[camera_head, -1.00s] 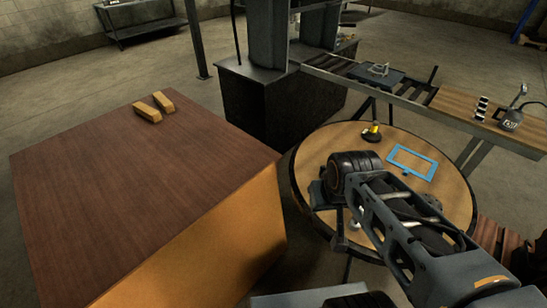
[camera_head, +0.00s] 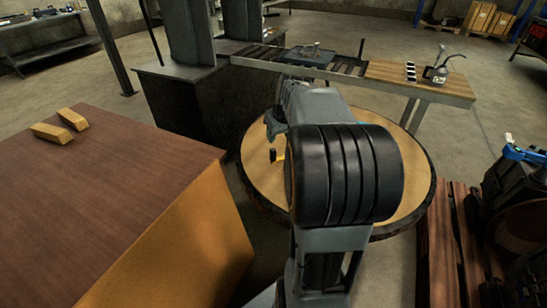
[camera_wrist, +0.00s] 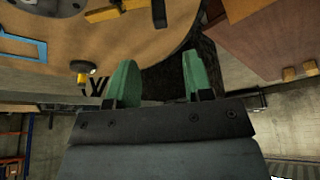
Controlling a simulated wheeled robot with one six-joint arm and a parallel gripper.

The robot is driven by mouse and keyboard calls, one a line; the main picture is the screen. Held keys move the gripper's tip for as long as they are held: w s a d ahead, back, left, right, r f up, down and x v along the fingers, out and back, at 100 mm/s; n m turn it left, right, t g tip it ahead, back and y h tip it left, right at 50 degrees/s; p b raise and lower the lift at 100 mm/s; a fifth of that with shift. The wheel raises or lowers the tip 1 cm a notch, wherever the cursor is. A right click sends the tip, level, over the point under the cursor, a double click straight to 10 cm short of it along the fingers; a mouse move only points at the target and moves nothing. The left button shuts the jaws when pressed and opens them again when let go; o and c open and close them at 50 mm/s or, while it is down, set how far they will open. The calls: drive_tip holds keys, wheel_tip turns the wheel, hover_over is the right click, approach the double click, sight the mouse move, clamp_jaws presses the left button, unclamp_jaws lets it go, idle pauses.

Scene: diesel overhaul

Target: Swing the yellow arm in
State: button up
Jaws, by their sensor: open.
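In the wrist view the yellow arm (camera_wrist: 122,10) is a flat bar with a black end piece (camera_wrist: 159,13). It lies over the round wooden table at the top edge, beside a grey round part (camera_wrist: 45,5); the picture edge cuts both off. My gripper (camera_wrist: 158,78) shows two green fingers, apart with nothing between them. It is clear of the yellow arm, near the table's rim. In the head view my own arm hides most of the table top, and a small yellow and black piece (camera_head: 279,156) shows beside it; I cannot tell which part it is.
The round table (camera_head: 256,182) also holds a blue frame (camera_wrist: 20,46) and a small yellow and black item (camera_wrist: 82,72). A brown-topped block (camera_head: 110,190) with two yellowish bars stands left. A bench (camera_head: 390,75) runs behind; a wooden pallet (camera_head: 450,240) lies right.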

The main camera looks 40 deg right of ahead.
sight(274, 150)
drive_tip(key=b+x, duration=0.1)
drive_tip(key=x, duration=1.1)
clamp_jaws()
drive_tip(key=shift+r, duration=0.1)
